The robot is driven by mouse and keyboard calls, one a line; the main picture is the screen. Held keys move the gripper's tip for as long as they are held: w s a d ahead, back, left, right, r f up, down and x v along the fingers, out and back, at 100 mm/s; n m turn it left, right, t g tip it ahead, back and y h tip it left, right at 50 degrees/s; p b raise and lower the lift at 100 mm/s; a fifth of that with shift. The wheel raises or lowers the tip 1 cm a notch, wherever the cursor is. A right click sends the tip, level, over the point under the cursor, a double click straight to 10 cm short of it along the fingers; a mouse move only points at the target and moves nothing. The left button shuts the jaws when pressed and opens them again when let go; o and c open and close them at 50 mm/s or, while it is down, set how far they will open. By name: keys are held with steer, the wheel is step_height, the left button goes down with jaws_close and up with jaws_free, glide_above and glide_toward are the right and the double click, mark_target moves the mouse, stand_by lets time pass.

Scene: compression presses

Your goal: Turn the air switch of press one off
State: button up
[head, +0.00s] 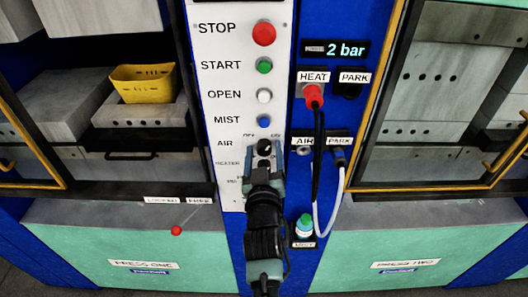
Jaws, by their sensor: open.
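The air switch (264,147) is a small black knob on the white control panel, beside the label AIR, with small OFF and ON markings above it. Which way it points is too small to tell. My gripper (265,164) is at the panel just below the air switch, its fingers apart to the left and right. It appears to be around or just in front of the heater row, and its body hides most of the lower panel. I cannot tell whether a finger touches a knob. Press one (80,240) is on the left, with a green front.
The panel has a red STOP (264,33), green START (264,65), white OPEN (264,95) and blue MIST button (264,120). Hoses (318,140) hang close to the right of my arm. A yellow bin (142,84) sits inside press one. Press two (420,235) is on the right.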

jaws_close()
stand_by(0.5)
steer(key=n, duration=0.5)
steer(key=shift+n+p, duration=0.4)
steer(key=n+p, duration=0.1)
steer(key=n, duration=0.5)
steer(key=shift+f, duration=0.1)
stand_by(0.3)
jaws_free()
